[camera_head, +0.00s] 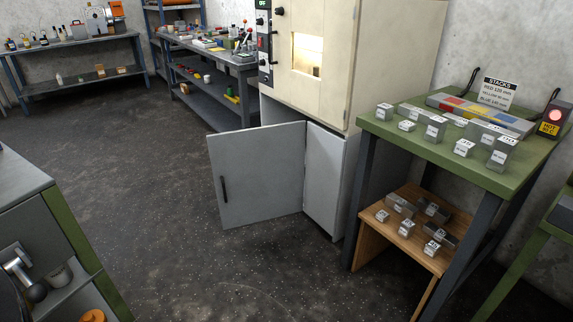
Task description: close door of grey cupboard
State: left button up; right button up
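The grey cupboard (325,182) stands under a cream oven-like machine in the middle of the camera_head view. Its grey door (262,175) stands open, swung out to the left over the floor. A dark vertical handle (223,188) is near the door's free left edge. The door's right edge meets a grey front panel. The door hides most of the cupboard's inside. Neither of my grippers shows in this view.
A green-edged bench (75,235) is at the lower left. Dark floor (160,190) before the door is clear. Workbenches line the back.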

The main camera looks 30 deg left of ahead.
aim_at(259, 173)
jog(key=i, duration=0.2)
jog(key=u, duration=1.3)
jog(key=i, duration=0.45)
jog(key=u, duration=0.2)
jog(key=i, duration=1.8)
jog(key=z, duration=0.45)
